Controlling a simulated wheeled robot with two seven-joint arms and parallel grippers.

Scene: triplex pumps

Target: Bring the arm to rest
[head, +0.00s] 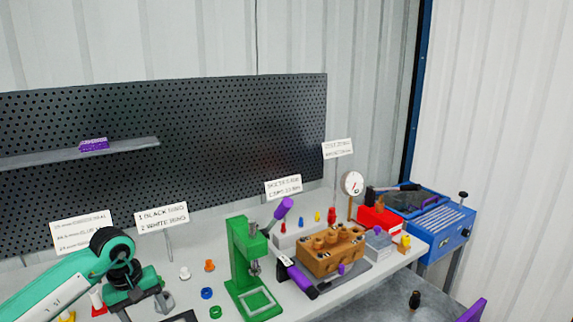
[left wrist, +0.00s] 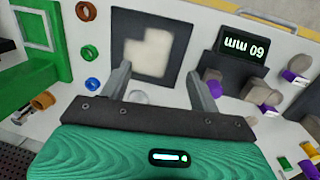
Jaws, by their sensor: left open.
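My left arm comes in from the left in the head view, teal and dark grey. Its gripper (head: 150,305) is low over the front left of the bench. In the left wrist view, my left gripper (left wrist: 160,72) has its two grey fingers spread apart, with nothing held between them. Beyond the fingers lies a dark square pad (left wrist: 178,22) with a pale patch on it. A small pale round piece (left wrist: 138,97) shows just behind the fingers, apart from them as far as I can tell. I do not see my right gripper.
A green press (head: 243,270) stands right of my left gripper. Small loose rings, including an orange one (head: 209,265) and a blue one (head: 207,293), lie between them. A brown pump block (head: 330,252), a dial gauge (head: 353,184) and a blue machine (head: 440,222) are farther right. A perforated board (head: 220,130) stands behind.

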